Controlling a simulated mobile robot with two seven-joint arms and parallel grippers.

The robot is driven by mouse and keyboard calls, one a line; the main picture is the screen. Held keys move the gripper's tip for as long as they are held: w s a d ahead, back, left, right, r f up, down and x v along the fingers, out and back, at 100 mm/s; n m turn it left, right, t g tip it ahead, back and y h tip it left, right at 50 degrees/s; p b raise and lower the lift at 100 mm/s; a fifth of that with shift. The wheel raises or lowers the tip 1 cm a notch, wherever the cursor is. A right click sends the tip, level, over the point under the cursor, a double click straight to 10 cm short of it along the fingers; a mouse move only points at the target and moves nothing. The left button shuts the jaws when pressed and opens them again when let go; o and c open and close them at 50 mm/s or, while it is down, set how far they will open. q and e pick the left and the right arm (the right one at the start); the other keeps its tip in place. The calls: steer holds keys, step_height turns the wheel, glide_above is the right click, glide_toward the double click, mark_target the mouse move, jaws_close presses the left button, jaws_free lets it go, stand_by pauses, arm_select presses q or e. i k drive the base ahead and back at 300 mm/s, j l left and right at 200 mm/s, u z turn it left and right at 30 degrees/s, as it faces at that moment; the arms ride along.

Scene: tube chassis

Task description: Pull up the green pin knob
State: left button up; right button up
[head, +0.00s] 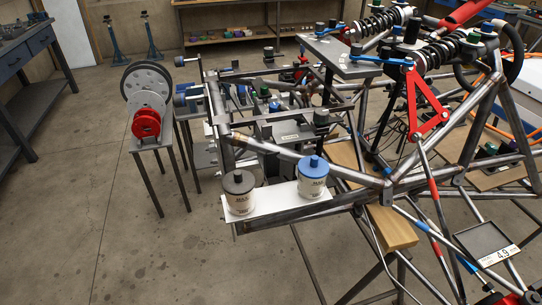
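A small green knob-like cap (274,106) stands among the dark cylinders inside the tube chassis (215,110). Another green cap (487,29) stands at the upper right, near the black coil-over springs. At this size I cannot tell which of these, if either, is the green pin knob, or whether it is up or down. Neither of my grippers shows in the head view.
Two white canisters, one grey-capped (239,194) and one blue-capped (312,180), stand on a white plate at the chassis's near corner. A narrow stand (152,142) with red and grey discs is at left. A scale display (486,242) is at lower right. Floor at left is clear.

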mark_target(263, 89)
steer(key=i+j+z, duration=0.1)
steer(key=j+z, duration=0.5)
steer(key=z, duration=0.15)
steer(key=j+z, duration=0.35)
